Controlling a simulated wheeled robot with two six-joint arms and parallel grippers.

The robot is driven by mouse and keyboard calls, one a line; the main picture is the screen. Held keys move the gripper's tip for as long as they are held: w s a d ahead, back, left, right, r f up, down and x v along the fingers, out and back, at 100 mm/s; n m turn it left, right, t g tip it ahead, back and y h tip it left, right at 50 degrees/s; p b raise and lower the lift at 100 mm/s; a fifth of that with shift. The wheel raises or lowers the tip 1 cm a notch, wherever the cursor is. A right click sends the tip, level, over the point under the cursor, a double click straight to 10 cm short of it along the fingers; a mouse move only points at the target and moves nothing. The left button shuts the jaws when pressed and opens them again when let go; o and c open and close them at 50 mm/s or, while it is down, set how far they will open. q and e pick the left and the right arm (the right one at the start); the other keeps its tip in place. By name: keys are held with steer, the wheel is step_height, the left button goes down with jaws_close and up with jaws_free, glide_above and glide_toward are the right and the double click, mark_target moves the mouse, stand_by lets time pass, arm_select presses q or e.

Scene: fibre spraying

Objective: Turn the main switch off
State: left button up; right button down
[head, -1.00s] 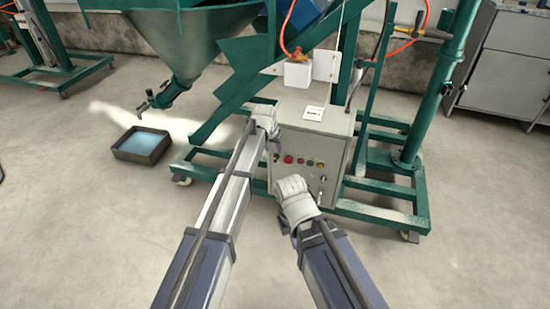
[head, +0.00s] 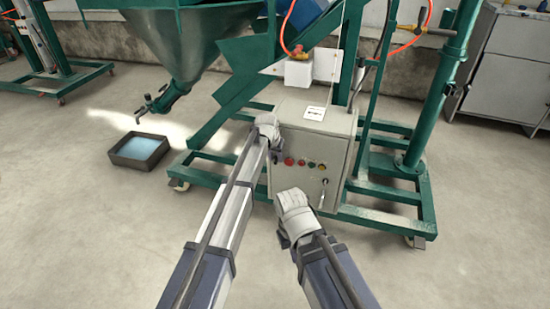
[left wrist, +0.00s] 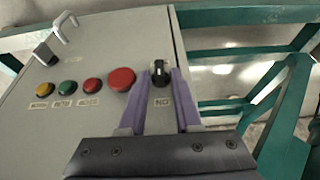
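The main switch, a black rotary knob (left wrist: 159,74), is on the grey control cabinet's front, beside a large red button (left wrist: 121,79). Its label looks upside down in the left wrist view. My left gripper (left wrist: 163,75) is open, with its purple fingertips on either side of the knob. Contact cannot be told. In the head view, my left gripper (head: 270,150) is at the upper left of the cabinet front (head: 300,195), and its wrist hides the knob. My right gripper (head: 290,203) is in front of the cabinet's lower part; its fingers are hidden behind its wrist.
Smaller red, green and yellow buttons (left wrist: 67,87) line the panel, with a door handle (head: 323,193) below. The green frame (head: 385,212) surrounds the cabinet. A dark tray (head: 140,152) with blue contents lies on the floor at left. The front floor is open.

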arm_select(q)
jaws_close()
steer(key=h+b, duration=0.1)
steer(key=h, duration=0.1)
steer(key=a+n+g+h+b, duration=0.1)
steer(key=h, duration=0.1)
steer(key=h+b, duration=0.2)
steer(key=shift+w+a+f+g, duration=0.2)
steer(key=shift+f+g, duration=0.1)
steer(key=shift+g, duration=0.1)
stand_by(0.5)
